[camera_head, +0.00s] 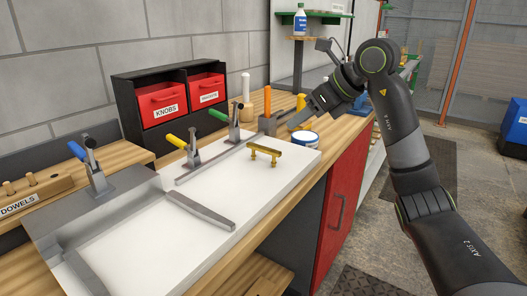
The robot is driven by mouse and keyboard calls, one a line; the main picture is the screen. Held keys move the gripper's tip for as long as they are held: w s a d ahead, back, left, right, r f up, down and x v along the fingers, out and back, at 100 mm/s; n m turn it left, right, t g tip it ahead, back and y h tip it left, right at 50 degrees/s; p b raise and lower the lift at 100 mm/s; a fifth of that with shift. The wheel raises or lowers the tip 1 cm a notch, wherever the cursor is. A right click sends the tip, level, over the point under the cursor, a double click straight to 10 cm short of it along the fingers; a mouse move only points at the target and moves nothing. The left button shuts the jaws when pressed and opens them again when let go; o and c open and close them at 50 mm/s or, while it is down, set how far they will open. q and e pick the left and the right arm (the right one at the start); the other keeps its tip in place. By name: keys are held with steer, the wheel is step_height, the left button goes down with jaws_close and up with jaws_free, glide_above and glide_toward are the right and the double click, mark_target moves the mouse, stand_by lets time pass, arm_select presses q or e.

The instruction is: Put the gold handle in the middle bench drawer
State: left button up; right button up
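The gold handle (263,155) stands on its two feet on the white board (290,158), near the board's far right part. My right gripper (299,118) is up and behind it, near the blue-rimmed tin, apart from the handle. Its fingers are small and seen edge-on, so I cannot tell whether they are open or shut. My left gripper is not in view. The bench has a red front (343,205) with a dark pull on its right side, which looks shut. I cannot make out which part is the middle bench drawer.
A black cabinet (125,92) with two red drawers, one labelled KNOBS, stands at the wall. Toggle clamps with blue, yellow (177,141) and green grips line the board. A tin (305,141) and orange-handled tools are behind it. A dowel block (38,190) sits left.

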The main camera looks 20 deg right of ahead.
mark_target(264, 147)
steer(key=x, duration=1.7)
steer(key=shift+d, duration=0.1)
jaws_close()
